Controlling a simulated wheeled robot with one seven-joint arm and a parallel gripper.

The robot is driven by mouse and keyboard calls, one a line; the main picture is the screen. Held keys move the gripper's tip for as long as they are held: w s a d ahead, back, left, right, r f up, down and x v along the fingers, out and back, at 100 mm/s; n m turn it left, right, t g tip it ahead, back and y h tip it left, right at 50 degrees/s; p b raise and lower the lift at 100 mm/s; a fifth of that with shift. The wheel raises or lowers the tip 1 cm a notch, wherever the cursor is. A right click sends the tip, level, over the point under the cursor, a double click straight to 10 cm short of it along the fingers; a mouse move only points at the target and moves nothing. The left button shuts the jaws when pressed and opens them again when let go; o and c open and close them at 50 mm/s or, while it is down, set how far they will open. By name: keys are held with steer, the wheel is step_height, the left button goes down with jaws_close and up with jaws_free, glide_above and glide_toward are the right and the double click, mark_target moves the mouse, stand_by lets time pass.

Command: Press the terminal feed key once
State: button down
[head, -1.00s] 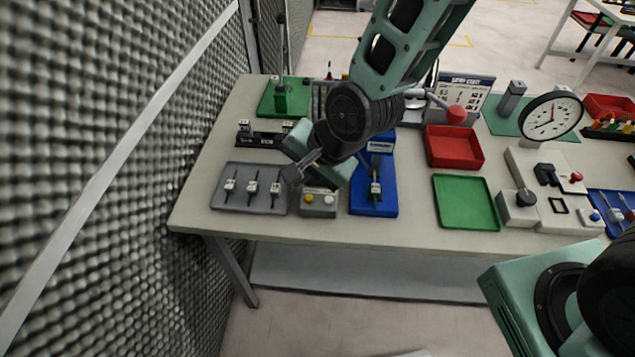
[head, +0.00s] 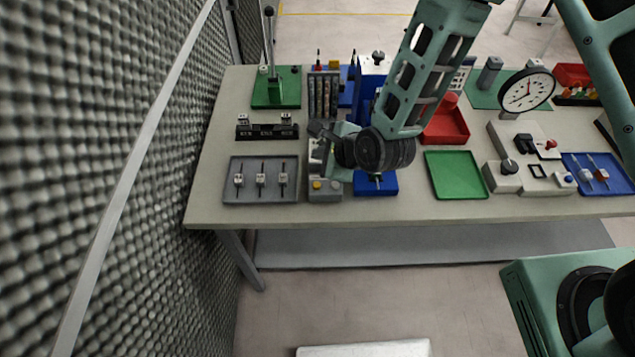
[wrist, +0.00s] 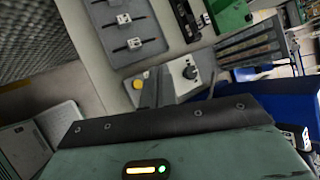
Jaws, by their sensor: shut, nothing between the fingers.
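A grey control box (head: 325,197) stands near the front of the bench, between the grey tray and the blue fixture. Its front end carries a yellow button (head: 317,184) and a pale button (head: 335,184). I cannot read which one is the feed key. The box (wrist: 180,92) also shows in the wrist view, with the yellow button (wrist: 138,84) left of my fingers and a dark knob (wrist: 190,72) to their right.
A grey tray (head: 231,190) with several small white parts lies to the left. A blue fixture (head: 375,188) stands close on the right, then a green tray (head: 455,190). A black rail block (head: 267,133) and a terminal rack (head: 323,88) stand behind. A foam wall borders the left.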

mark_target(317, 186)
steer(key=shift+f, duration=0.1)
step_height(317, 186, down, 9)
steer(key=b, duration=0.6)
steer(key=shift+r, duration=0.2)
steer(key=shift+f+b, duration=0.1)
steer(key=shift+b, duration=0.25)
stand_by(1.3)
steer(key=shift+f+b, duration=0.3)
steer(key=shift+f+b, duration=0.5)
stand_by(0.7)
steer(key=shift+r, duration=0.15)
stand_by(0.3)
steer(key=shift+r+p, duration=0.65)
steer(key=shift+r, duration=0.15)
